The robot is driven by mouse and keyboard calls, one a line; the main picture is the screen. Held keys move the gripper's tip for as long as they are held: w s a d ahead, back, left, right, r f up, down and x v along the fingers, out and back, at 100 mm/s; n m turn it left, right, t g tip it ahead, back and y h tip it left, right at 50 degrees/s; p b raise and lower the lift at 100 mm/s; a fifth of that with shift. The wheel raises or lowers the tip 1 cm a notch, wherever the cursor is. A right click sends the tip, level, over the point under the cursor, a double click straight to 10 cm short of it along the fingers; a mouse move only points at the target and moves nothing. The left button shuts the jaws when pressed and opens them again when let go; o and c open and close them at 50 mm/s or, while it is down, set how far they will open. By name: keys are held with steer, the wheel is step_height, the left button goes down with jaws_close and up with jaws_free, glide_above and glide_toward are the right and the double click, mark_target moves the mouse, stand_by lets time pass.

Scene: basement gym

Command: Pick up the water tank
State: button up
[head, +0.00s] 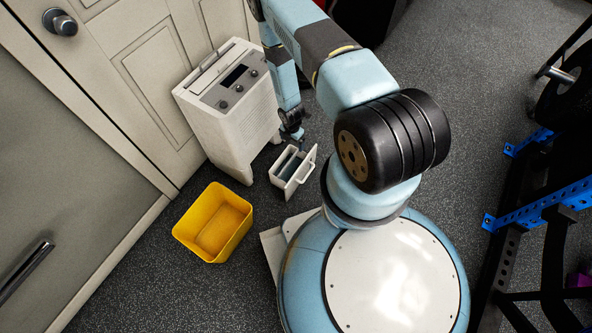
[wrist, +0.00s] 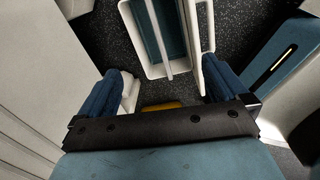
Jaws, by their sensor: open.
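The water tank (head: 284,179) is a small white open-topped box on the floor in front of the white dehumidifier (head: 239,125). In the wrist view the tank (wrist: 134,40) is at the top, with a blue-grey inside and a pale bar running along its opening. Its white front panel stands on the right side. My gripper (head: 297,137) is just above the tank's far end in the head view. In the wrist view my gripper (wrist: 168,85) has its two blue finger pads wide apart, with nothing between them. Contact with the tank cannot be told.
A yellow bin (head: 213,223) stands left of the tank, and a bit of it (wrist: 160,105) shows in the wrist view. A white door (head: 130,70) is behind the dehumidifier. A weight rack (head: 545,200) is at the right. The grey floor (head: 455,110) between is clear.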

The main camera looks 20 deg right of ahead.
steer(key=s+f+n, duration=0.1)
steer(key=s+f, duration=0.2)
steer(key=f, duration=1.5)
steer(key=shift+s+f, duration=0.2)
steer(key=shift+f, duration=0.1)
steer(key=c, duration=1.7)
step_height(320, 180, up, 16)
stand_by(1.2)
stand_by(0.4)
